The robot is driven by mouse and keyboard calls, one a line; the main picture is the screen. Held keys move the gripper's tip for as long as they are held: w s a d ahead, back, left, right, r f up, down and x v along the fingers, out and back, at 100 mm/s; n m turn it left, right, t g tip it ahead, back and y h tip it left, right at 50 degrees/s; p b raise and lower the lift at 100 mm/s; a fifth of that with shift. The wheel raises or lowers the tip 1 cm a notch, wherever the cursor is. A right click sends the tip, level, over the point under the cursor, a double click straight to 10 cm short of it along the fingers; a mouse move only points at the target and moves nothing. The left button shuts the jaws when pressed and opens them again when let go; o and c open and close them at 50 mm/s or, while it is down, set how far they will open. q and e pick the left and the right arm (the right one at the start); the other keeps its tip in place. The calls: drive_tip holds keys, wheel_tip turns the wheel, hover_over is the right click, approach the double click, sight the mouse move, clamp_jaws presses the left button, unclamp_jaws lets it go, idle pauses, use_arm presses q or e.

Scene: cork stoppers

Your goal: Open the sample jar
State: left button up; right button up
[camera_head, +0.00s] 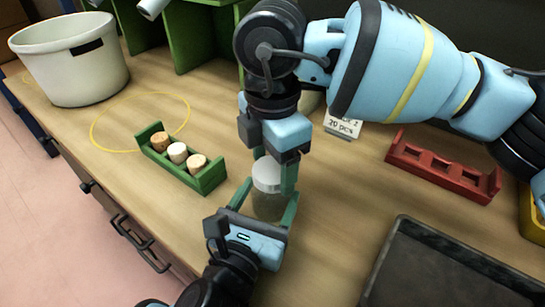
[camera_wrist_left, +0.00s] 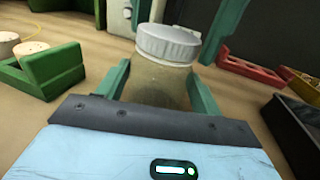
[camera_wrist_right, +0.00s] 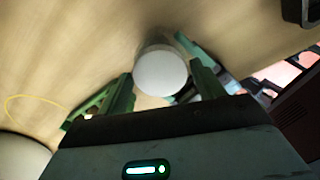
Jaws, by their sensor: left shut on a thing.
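The sample jar (camera_head: 268,205) stands on the wooden table with its pale grey lid (camera_head: 267,174) on top. My left gripper (camera_head: 264,212) comes from the near side and is shut on the jar body, one finger on each side. The left wrist view shows the jar (camera_wrist_left: 160,84) between the fingers with the ribbed lid (camera_wrist_left: 168,43) above them. My right gripper (camera_head: 273,172) points down from above, open, with its fingers on either side of the lid. The right wrist view shows the round lid top (camera_wrist_right: 160,72) between the fingers. Whether they touch it is unclear.
A green rack (camera_head: 206,183) with several corks stands left of the jar. A red rack (camera_head: 440,168) and a dark tray (camera_head: 432,268) are to the right. A white pot (camera_head: 70,62) stands far left beside a bare yellow circle (camera_head: 140,121).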

drive_tip(key=c, duration=0.8)
drive_tip(key=n, duration=1.9)
drive_tip(key=shift+r+n, duration=0.1)
drive_tip(key=shift+n, duration=0.2)
drive_tip(key=n, duration=0.7)
drive_tip(key=shift+n, duration=0.3)
drive_tip(key=n, duration=1.1)
drive_tip(key=shift+s, duration=0.1)
drive_tip(key=n, duration=1.6)
drive_tip(key=shift+r, duration=0.1)
